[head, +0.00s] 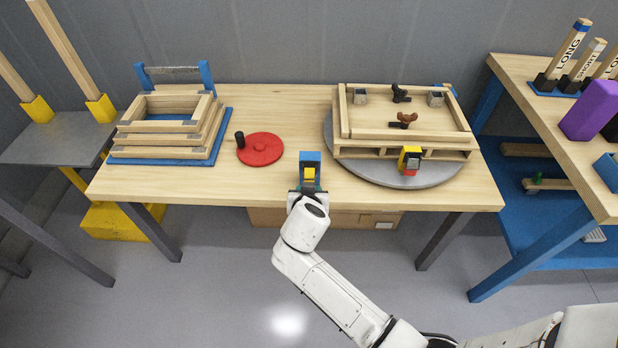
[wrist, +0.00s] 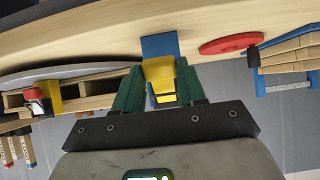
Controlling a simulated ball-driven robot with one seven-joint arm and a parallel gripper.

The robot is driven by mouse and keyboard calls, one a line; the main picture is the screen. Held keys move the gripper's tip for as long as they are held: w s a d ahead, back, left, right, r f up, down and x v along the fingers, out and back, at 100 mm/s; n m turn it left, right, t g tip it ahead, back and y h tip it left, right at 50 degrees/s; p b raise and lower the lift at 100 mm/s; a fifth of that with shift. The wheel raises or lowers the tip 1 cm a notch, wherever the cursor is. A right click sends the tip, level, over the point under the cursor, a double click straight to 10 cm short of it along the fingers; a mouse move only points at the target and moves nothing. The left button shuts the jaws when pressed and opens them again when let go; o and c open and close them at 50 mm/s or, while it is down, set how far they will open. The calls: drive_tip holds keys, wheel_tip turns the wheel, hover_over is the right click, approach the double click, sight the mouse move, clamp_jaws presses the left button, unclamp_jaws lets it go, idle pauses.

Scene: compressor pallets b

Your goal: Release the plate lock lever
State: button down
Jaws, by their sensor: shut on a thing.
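The plate lock lever appears to be the yellow handle (head: 309,174) on a blue mount (head: 310,157) at the table's front edge, left of the round grey plate (head: 458,168). My gripper (head: 308,187) is at this handle. In the wrist view the green fingers of my gripper (wrist: 160,92) are shut on the yellow handle (wrist: 160,70), one on each side. The blue mount (wrist: 159,45) shows behind it. The handle's lower part is partly hidden by my gripper.
A wooden pallet frame (head: 400,134) with small fittings stands on the grey plate. A yellow-and-black block with red (head: 410,160) is at its front. A red disc (head: 262,149) with a black knob and stacked wooden frames (head: 160,132) stand to the left. A shelved bench (head: 535,120) is right.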

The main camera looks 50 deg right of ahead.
sight(309, 180)
drive_tip(key=shift+r+g+y+p, duration=1.35)
drive_tip(key=shift+y+p, duration=0.35)
drive_tip(key=shift+p, duration=2.15)
drive_tip(key=shift+r+g+y+p, duration=1.3)
drive_tip(key=shift+y+p, duration=0.4)
drive_tip(key=shift+p, duration=2.15)
drive_tip(key=c, duration=0.6)
unclamp_jaws()
drive_tip(key=shift+c, duration=0.2)
wheel_tip(309, 180, up, 11)
drive_tip(key=s+a, duration=0.1)
drive_tip(key=shift+a+f, duration=0.15)
drive_tip(key=shift+f, duration=0.05)
drive_tip(key=shift+s+f, duration=0.1)
